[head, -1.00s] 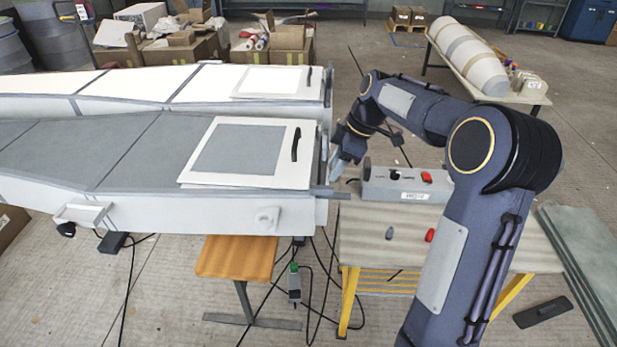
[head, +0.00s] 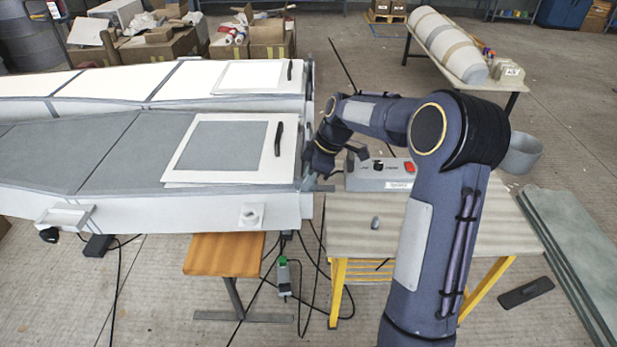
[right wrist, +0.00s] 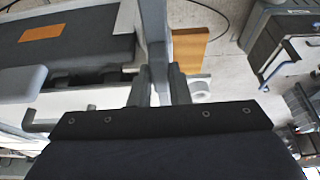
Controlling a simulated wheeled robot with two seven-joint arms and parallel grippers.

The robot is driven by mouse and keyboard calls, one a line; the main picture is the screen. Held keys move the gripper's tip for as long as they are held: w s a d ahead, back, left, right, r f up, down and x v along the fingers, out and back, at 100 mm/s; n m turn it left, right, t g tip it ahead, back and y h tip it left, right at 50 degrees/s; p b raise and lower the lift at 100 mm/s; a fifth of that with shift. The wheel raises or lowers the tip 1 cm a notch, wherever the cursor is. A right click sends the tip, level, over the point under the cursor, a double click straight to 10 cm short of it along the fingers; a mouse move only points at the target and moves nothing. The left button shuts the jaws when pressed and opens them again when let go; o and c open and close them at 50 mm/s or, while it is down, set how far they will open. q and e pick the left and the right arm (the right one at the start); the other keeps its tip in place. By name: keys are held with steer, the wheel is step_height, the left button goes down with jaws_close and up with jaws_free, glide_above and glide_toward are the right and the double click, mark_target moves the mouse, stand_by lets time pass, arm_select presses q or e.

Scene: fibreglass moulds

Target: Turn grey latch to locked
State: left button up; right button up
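My left gripper is not in view.
A grey control box (head: 380,181) with a red switch stands on the workbench (head: 350,235), right beside the gripper. A small grey knob (head: 375,223) lies on the bench. A wooden stool (head: 225,254) and cables are below the mould. A second white mould (head: 110,86) lies behind.

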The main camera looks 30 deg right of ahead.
jaws_close()
steer(key=shift+w+d+f+n, duration=0.1)
steer(key=shift+n, duration=0.9)
steer(key=n+g, duration=0.1)
steer(key=n, duration=0.1)
steer(key=shift+n+y, duration=0.3)
steer(key=shift+y, duration=0.1)
steer(key=o, duration=0.6)
jaws_free()
steer(key=shift+g, duration=0.3)
steer(key=shift+o, duration=0.2)
steer(key=shift+r, duration=0.2)
